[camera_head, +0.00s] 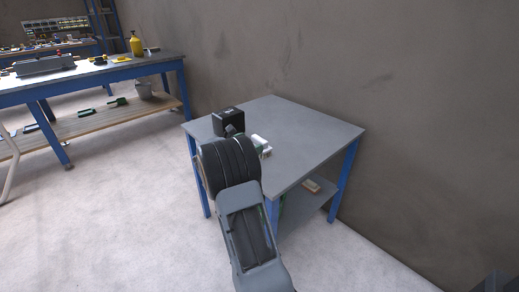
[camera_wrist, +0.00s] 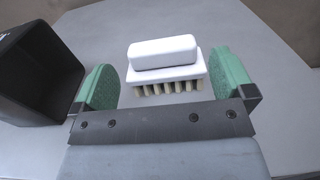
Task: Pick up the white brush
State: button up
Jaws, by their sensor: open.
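The white brush (camera_wrist: 165,62) stands on the grey table, bristles down, with its white block handle on top. In the head view the brush (camera_head: 259,141) shows only in part behind my arm. My gripper (camera_wrist: 168,82) is open, with one green finger pad on each side of the brush. The left pad stands a little apart from the brush; the right pad is close to its right end, and I cannot tell whether it touches. In the head view my arm hides most of the gripper.
A black open box (camera_wrist: 38,65) stands just left of the left finger; it is also in the head view (camera_head: 228,121). The small table (camera_head: 312,133) is clear on its right side. A wall rises behind it. A longer blue-legged workbench (camera_head: 110,72) stands at the back left.

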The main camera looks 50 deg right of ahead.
aim_at(257, 142)
jog(key=d, duration=0.1)
jog(key=d+b, duration=0.1)
jog(key=d, duration=0.2)
jog(key=shift+s+f+b, duration=0.25)
jog(key=shift+f+b, duration=0.05)
jog(key=shift+d+r, duration=0.1)
jog(key=shift+d, duration=0.55)
jog(key=c, duration=0.8)
jog(key=shift+r, duration=0.15)
